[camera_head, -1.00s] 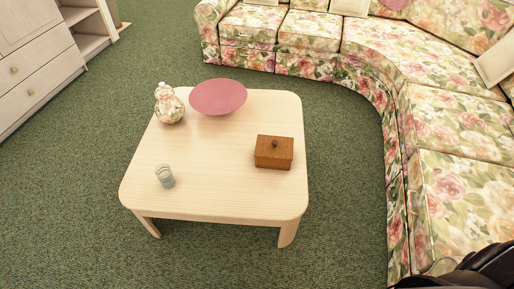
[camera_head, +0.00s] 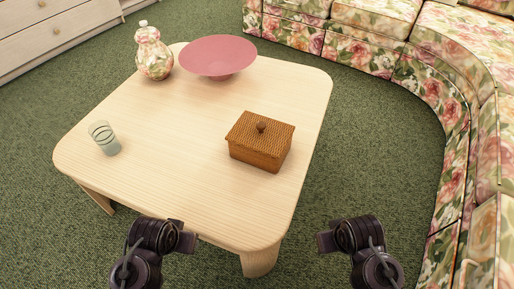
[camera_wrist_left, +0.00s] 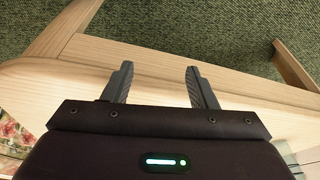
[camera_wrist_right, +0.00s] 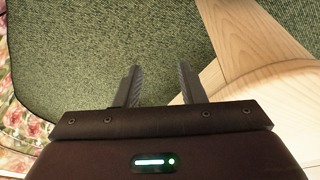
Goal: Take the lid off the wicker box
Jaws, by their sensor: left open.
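The brown wicker box (camera_head: 258,156) stands on the right part of the pale wooden table (camera_head: 190,150) in the head view. Its flat lid (camera_head: 245,127) with a small dark knob (camera_head: 261,127) sits on top, closed. My two arms show at the bottom of the head view, in front of the table and apart from the box. My left gripper (camera_wrist_left: 159,68) is open and empty in the left wrist view, with the table edge below it. My right gripper (camera_wrist_right: 158,68) is open and empty over the green carpet in the right wrist view. Neither wrist view shows the box.
A pink bowl (camera_head: 217,56) and a floral jar (camera_head: 153,57) stand at the table's back. A striped glass (camera_head: 104,139) stands at the left. A floral sofa (camera_head: 445,75) curves around the right side. The tabletop between glass and box is clear.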

